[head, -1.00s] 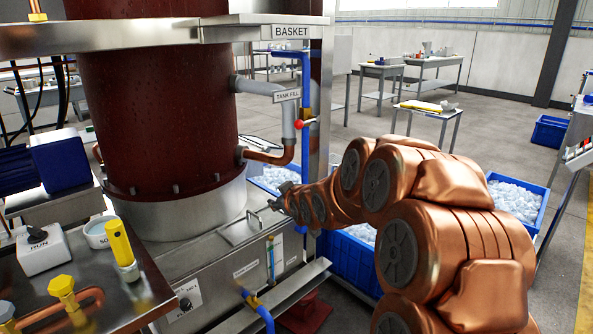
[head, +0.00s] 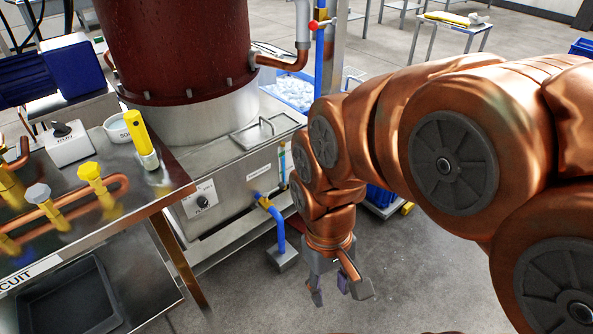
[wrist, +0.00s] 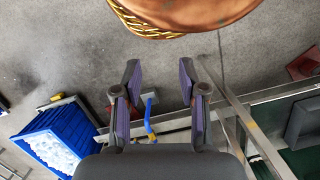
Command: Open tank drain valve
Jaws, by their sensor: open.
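The steel tank (head: 228,178) stands under the dark red cylinder. A small yellow and brass drain valve (head: 265,202) sits low on its front, with a blue hose (head: 280,232) running down from it to a grey block (head: 282,258) at the floor. My gripper (head: 338,296) is open and empty, pointing down over the floor, right of the hose and apart from the valve. In the wrist view the open fingers (wrist: 158,78) show with the blue hose (wrist: 149,112) between them, farther off. The valve's handle position is too small to tell.
A steel bench with yellow-handled valves (head: 95,178) and a yellow cylinder (head: 140,136) stands at the left. A blue crate of ice (wrist: 60,137) shows in the wrist view.

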